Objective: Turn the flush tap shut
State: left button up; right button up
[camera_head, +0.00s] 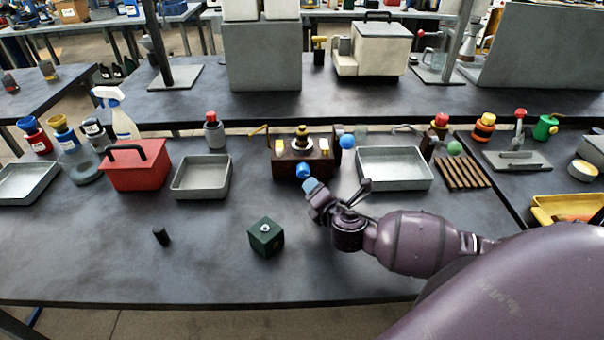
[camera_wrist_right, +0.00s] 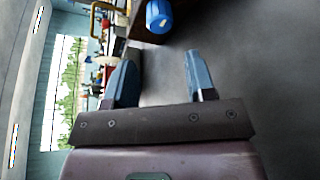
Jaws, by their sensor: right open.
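A brown block (camera_head: 288,162) with a brass fitting on top stands at the back middle of the bench. A blue knob (camera_head: 304,171) is on its front face; I take it for the flush tap. The knob also shows at the top of the right wrist view (camera_wrist_right: 159,16), with a pale mark on it. My right gripper (camera_head: 313,189) is just in front of and below the knob. In the right wrist view its blue fingers (camera_wrist_right: 158,76) are apart and empty, and the knob lies beyond them, untouched. My left gripper is not in view.
Grey trays stand left (camera_head: 201,178) and right (camera_head: 394,170) of the block. A red box (camera_head: 137,166) is further left. A green cube (camera_head: 266,237) and a small black cylinder (camera_head: 161,236) are on the front bench. A wooden slatted rack (camera_head: 462,172) is at right. The front left bench is mostly clear.

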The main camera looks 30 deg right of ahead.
aim_at(304, 175)
jog(key=x, duration=0.8)
jog(key=shift+b, duration=0.4)
jog(key=shift+w+d+f, duration=0.15)
jog(key=shift+w, duration=0.45)
jog(key=shift+c, duration=0.3)
